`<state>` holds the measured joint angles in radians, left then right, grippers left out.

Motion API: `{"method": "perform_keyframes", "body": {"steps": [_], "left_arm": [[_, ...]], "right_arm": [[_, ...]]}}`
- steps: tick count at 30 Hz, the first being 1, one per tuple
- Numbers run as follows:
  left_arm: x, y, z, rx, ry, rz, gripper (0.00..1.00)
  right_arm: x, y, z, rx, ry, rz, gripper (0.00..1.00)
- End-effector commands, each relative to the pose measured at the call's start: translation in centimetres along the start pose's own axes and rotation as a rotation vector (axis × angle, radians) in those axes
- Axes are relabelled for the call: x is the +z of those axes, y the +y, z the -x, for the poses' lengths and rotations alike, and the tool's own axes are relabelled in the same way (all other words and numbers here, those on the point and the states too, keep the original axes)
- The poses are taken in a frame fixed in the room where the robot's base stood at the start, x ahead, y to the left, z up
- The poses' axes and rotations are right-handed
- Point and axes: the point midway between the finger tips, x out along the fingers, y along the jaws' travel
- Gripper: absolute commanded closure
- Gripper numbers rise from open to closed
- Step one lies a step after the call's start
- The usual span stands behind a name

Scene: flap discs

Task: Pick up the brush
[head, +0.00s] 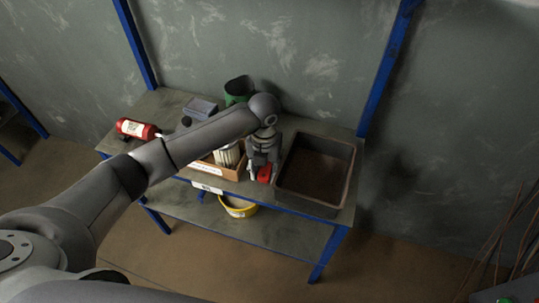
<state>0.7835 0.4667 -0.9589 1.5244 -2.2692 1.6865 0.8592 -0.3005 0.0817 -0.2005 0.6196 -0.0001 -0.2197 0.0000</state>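My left arm reaches in from the left over the workbench. My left gripper (262,175) points down near the bench's front edge, between a cardboard box and a dark bin. A small red object (265,174) is at its fingertips, partly hidden by them. It may be the brush, but it is too small to tell. I cannot tell whether the fingers touch it or are closed on it. My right gripper is not in view.
The dark open bin (333,202) stands right of the gripper. The cardboard box (205,167) with pale items is on its left. A red cylinder (136,129) lies at the bench's left end. A yellow bucket (238,207) sits on the lower shelf. A green container (236,91) stands behind.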

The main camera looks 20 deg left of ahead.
Motion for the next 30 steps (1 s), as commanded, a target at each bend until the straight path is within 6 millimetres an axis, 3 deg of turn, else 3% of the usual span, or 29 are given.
{"method": "perform_keyframes", "body": {"steps": [1, 8, 17, 30], "left_arm": [[0.0, 0.0, 0.0, 0.000, 0.000, 0.000, 0.66], [0.0, 0.0, 0.1, 0.000, -0.001, 0.000, 0.95], [0.1, 0.0, 0.6, -0.001, -0.004, 0.000, 0.96], [0.2, 0.0, 8.5, -0.001, -0.005, -0.001, 0.96]], "right_arm": [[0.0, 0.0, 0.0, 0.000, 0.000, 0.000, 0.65], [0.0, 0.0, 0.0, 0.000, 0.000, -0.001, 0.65], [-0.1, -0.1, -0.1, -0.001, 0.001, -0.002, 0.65], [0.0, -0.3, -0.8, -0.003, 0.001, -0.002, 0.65]]}}
